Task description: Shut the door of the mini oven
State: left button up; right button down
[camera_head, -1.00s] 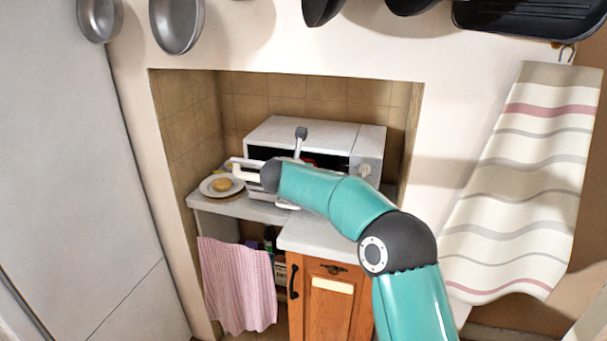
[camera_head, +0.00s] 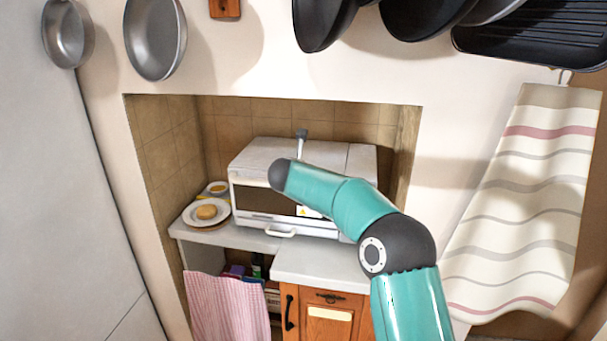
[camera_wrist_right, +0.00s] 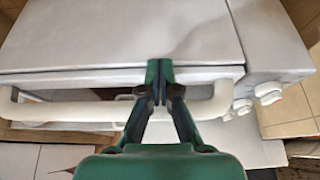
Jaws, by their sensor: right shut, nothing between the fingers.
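The mini oven (camera_head: 275,153) stands in the tiled niche; its white top also shows in the right wrist view (camera_wrist_right: 120,35). Its door (camera_head: 258,197), with a dark window and a warning label, stands upright at the front. I cannot tell whether it sits fully flush. The white door handle (camera_wrist_right: 75,112) runs along the door's upper edge, just in front of the oven's top edge. My right gripper (camera_wrist_right: 160,75) is shut and empty, over the handle at the oven's front edge; I cannot tell whether it touches. In the head view my right arm hides it. My left gripper is not in view.
A plate with a bun (camera_head: 206,212) and a small bowl (camera_head: 216,188) stand left of the oven. Knobs (camera_wrist_right: 268,92) sit on its right front. A wooden cabinet (camera_head: 328,315) and a pink cloth (camera_head: 228,308) are below. Pans (camera_head: 155,38) hang above.

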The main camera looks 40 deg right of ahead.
jog(key=shift+d+r, duration=0.15)
jog(key=shift+d, duration=0.05)
jog(key=s+a+r+b, duration=0.1)
jog(key=s+a+r, duration=0.3)
jog(key=r, duration=0.5)
jog(key=shift+a+r+b, duration=0.15)
jog(key=shift+a+b, duration=0.25)
jog(key=shift+a, duration=0.3)
